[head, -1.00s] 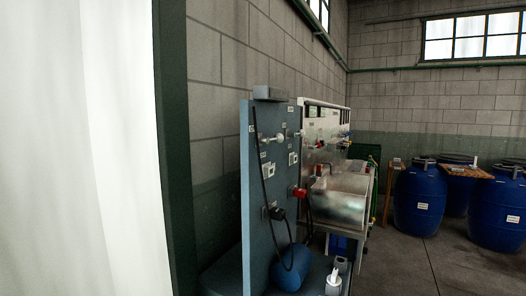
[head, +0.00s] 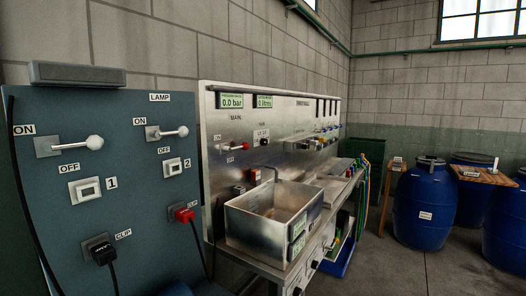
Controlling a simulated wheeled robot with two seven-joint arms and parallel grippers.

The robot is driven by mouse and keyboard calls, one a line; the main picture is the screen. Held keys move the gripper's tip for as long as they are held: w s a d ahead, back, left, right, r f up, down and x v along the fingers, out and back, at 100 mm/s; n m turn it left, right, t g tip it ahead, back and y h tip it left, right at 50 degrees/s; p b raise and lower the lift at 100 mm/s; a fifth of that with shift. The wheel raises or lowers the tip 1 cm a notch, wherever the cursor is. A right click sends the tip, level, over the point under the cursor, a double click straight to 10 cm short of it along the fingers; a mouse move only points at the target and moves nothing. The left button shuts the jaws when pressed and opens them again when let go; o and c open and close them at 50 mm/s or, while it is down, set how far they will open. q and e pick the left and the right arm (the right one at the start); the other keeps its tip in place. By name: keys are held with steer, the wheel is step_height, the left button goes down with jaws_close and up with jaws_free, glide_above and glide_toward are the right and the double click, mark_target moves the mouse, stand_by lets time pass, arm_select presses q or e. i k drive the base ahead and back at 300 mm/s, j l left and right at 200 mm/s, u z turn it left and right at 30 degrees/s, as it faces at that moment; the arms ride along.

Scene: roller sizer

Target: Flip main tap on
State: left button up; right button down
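The steel sink unit's back panel (head: 222,180) stands at the centre of the head view. A small ON label (head: 217,137) sits above the lever's left end. The lever is too small to read its exact setting. Neither of my grippers is in view.
A blue panel (head: 140,215) at the left carries two white-knobbed levers (head: 94,142) (head: 182,131) and hanging cables. A steel basin (head: 262,222) juts out below the tap. Blue barrels (head: 425,205) stand at the right. The floor (head: 400,262) between is clear.

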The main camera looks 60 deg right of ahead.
mark_target(244, 146)
steer(key=k+l, duration=0.1)
steer(key=l, duration=0.25)
steer(key=k+l, duration=0.15)
steer(key=l, duration=0.15)
steer(key=k+l, duration=0.1)
steer(key=l, duration=0.25)
steer(key=k+l, duration=0.1)
steer(key=l, duration=0.2)
